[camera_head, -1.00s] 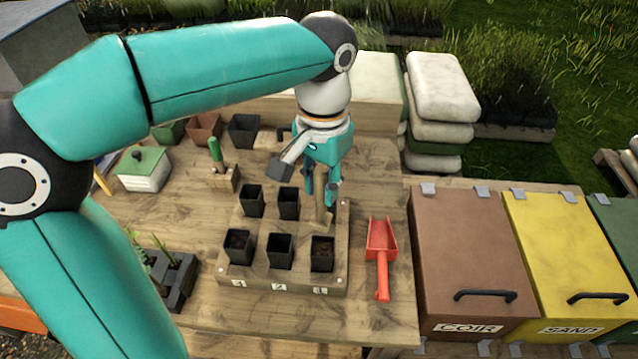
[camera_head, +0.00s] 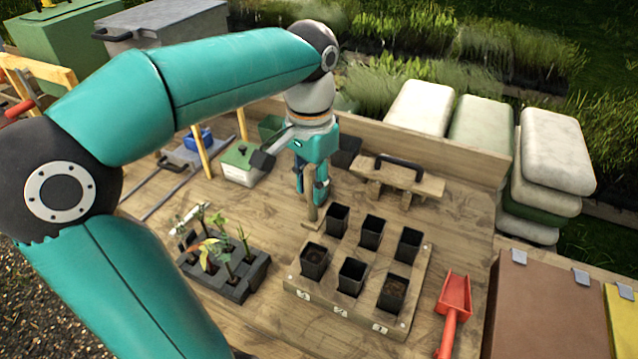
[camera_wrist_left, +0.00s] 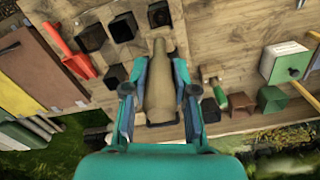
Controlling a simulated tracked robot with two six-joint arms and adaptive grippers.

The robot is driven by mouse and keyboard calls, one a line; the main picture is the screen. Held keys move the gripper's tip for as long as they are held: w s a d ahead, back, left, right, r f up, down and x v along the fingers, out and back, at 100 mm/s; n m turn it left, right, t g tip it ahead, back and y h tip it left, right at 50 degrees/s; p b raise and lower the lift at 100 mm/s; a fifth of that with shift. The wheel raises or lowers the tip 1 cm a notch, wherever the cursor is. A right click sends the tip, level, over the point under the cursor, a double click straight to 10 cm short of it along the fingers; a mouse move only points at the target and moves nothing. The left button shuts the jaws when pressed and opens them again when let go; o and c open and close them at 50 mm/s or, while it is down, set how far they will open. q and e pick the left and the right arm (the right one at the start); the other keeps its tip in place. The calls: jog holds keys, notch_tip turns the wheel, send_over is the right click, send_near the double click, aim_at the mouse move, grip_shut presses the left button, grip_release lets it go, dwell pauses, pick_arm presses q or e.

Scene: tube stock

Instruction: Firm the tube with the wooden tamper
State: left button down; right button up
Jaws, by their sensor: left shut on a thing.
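My left gripper (camera_head: 315,188) is shut on the wooden tamper (camera_head: 311,208) and holds it upright, just left of the back-left tube (camera_head: 336,219). I cannot tell whether its lower end touches the table. In the left wrist view the tamper (camera_wrist_left: 160,92) sits between both fingers (camera_wrist_left: 160,108). The black square tubes stand in two rows in a wooden rack (camera_head: 347,309) numbered along its front edge. The front-right tube (camera_head: 392,293) shows brown fill, and the front-left tube (camera_head: 313,262) shows some too. The other fills are too dark to tell. My right gripper is out of view.
A dark tray of seedlings (camera_head: 230,280) is left of the rack. A red scoop (camera_head: 453,300) lies right of it. A green-lidded white box (camera_head: 240,163) stands at the back left.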

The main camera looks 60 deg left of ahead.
aim_at(312, 220)
pick_arm(q)
jog(key=shift+f+b, duration=3.05)
jog(key=shift+f, duration=0.85)
jog(key=shift+f, duration=0.15)
jog(key=shift+f+b, duration=0.55)
jog(key=shift+b, duration=0.05)
jog(key=shift+f, duration=0.1)
jog(key=shift+f+b, duration=0.7)
jog(key=shift+d+f+b, duration=0.1)
jog(key=shift+f+b, duration=0.35)
jog(key=shift+f, duration=0.35)
dwell(0.9)
jog(key=shift+r, duration=0.1)
